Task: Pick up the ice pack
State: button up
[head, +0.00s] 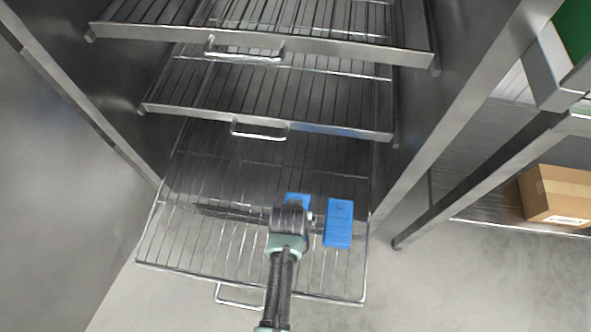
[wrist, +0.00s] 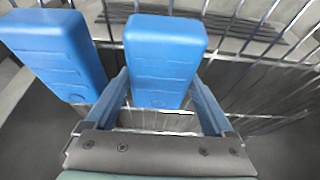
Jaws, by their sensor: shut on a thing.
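Two blue ice packs are at the pulled-out lower wire rack. One ice pack (head: 297,199) is mostly hidden behind my gripper (head: 292,212) in the head view. In the wrist view this ice pack (wrist: 165,55) stands between the two fingers of my gripper (wrist: 160,98), which is shut on it. I cannot tell whether it still touches the rack. The second ice pack (head: 338,223) is just right of my gripper in the head view, apart from it. It shows at the left of the wrist view (wrist: 52,48), beside the held one.
The lower wire rack (head: 185,238) is otherwise bare, with a front handle (head: 238,303). Two more racks (head: 262,128) (head: 260,40) hang above it between the metal cabinet walls. A cardboard box (head: 556,194) sits on a shelf at the right. The floor in front is clear.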

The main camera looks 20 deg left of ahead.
jog(key=shift+c, duration=1)
